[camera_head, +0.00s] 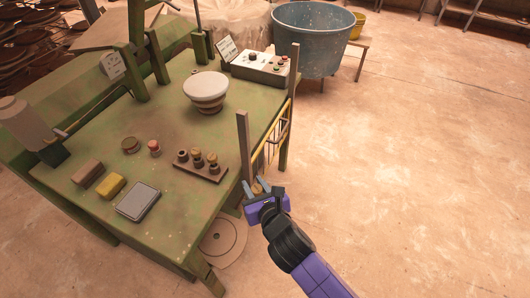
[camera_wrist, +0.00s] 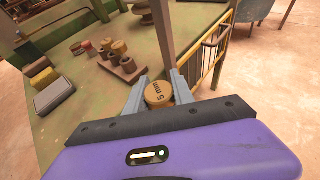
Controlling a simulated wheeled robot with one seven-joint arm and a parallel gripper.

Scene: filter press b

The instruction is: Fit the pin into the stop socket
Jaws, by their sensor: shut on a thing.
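My gripper (camera_head: 262,188) is beside the table's near right edge, close to a wooden post. It is shut on a pin with a round tan top (camera_wrist: 158,94) marked "5 mm" in the wrist view. The pin's lower part is hidden from the wrist view. A brown rack (camera_head: 200,173) with several short cylinders, some with tan tops, sits on the table left of my gripper; it also shows in the wrist view (camera_wrist: 127,68). I cannot tell which opening is the stop socket.
A post (camera_head: 244,150) and yellow rail (camera_head: 276,140) stand at the green table's right edge. Floor at right is clear.

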